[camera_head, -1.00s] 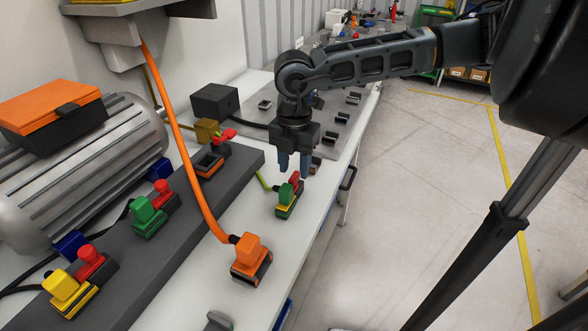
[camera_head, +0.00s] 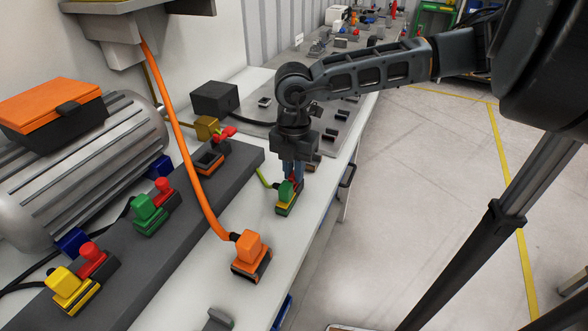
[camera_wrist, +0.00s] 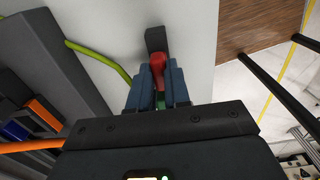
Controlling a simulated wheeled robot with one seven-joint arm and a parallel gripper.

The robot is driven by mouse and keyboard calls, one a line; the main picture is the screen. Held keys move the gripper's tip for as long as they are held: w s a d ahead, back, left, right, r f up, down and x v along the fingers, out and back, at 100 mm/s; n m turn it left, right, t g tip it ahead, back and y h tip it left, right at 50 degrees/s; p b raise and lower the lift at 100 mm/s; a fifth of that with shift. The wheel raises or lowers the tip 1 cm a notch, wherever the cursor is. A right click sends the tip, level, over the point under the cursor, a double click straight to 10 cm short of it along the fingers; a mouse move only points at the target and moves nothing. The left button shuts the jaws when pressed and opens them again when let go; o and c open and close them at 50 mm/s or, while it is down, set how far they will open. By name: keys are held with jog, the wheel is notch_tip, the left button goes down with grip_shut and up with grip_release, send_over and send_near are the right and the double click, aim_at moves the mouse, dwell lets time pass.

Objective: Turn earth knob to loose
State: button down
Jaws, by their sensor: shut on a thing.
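The earth terminal is a small green and yellow block (camera_head: 286,195) on the white bench top, with a yellow-green wire (camera_head: 263,179) at its left. Its red knob (camera_wrist: 157,64) shows between my fingers in the wrist view, and some green shows below it. My gripper (camera_head: 292,177) points straight down over the block, and it also shows in the wrist view (camera_wrist: 158,82). Its blue-grey fingers are shut on the red knob, one on each side. In the head view the fingers hide most of the knob.
An orange plug block (camera_head: 251,256) with an orange cable (camera_head: 185,150) stands at the front left. A dark rail (camera_head: 130,235) holds other red-knobbed terminals beside a grey motor (camera_head: 75,155). A grey panel (camera_head: 325,125) lies behind my gripper. Open floor is at the right.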

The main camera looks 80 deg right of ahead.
jog(key=shift+f+b, duration=0.1)
jog(key=shift+b, duration=0.3)
jog(key=n+b, duration=0.2)
jog(key=b, duration=0.1)
jog(key=n+b, duration=0.1)
jog(key=b, duration=0.1)
jog(key=shift+d+f+n, duration=0.1)
jog(key=shift+f+n, duration=0.15)
jog(key=shift+n, duration=0.05)
jog(key=n+b, duration=0.4)
jog(key=b, duration=0.3)
jog(key=shift+n, duration=0.3)
jog(key=n+b, duration=0.4)
jog(key=b, duration=0.1)
jog(key=shift+r+n+b, duration=0.2)
jog(key=shift+n+b, duration=0.9)
jog(key=shift+n, duration=0.3)
jog(key=shift+r+n+b, duration=0.15)
jog(key=shift+n+b, duration=0.95)
jog(key=shift+n, duration=0.3)
jog(key=c, duration=1.1)
grip_release()
